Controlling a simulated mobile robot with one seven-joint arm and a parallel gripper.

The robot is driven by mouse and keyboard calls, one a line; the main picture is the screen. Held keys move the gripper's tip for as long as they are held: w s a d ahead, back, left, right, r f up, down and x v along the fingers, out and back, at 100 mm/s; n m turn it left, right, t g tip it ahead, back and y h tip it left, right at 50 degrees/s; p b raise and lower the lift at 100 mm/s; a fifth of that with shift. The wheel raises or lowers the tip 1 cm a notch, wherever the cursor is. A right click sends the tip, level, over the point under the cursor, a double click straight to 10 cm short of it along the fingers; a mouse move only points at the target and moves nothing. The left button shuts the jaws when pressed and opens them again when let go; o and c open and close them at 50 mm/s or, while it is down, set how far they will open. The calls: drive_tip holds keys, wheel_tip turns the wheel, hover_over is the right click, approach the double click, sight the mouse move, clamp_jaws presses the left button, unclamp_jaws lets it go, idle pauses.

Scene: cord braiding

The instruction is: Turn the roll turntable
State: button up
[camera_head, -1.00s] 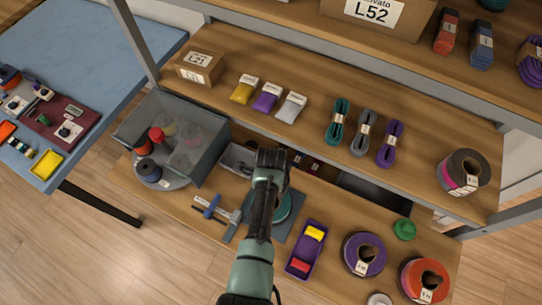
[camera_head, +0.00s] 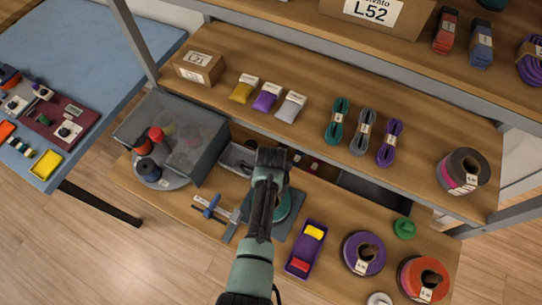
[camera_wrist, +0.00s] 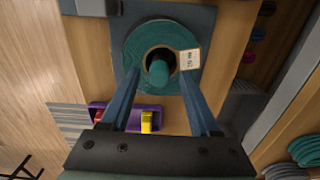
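A round grey turntable (camera_head: 178,183) carries several rolls under a clear grey cover (camera_head: 196,152) at the left of the lower shelf. A red roll (camera_head: 155,133) and a dark blue roll (camera_head: 148,170) stand on its left side; other rolls show dimly through the cover. My gripper (camera_wrist: 159,71) is open, one finger on each side of the upright peg (camera_wrist: 160,72) of a teal roll (camera_wrist: 137,42) on a dark square plate. I cannot tell whether the fingers touch it. In the head view my arm hides part of this teal roll (camera_head: 284,207).
A purple tray (camera_head: 306,250) with yellow and red pieces lies right of the plate. Blue clamps (camera_head: 211,206) lie to its left. A purple roll (camera_head: 362,254) and an orange roll (camera_head: 413,280) stand farther right. The upper shelf (camera_head: 340,90) overhangs behind.

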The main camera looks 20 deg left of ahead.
wheel_tip(320, 180, up, 13)
drive_tip(key=shift+b, duration=0.4)
idle(0.4)
idle(0.4)
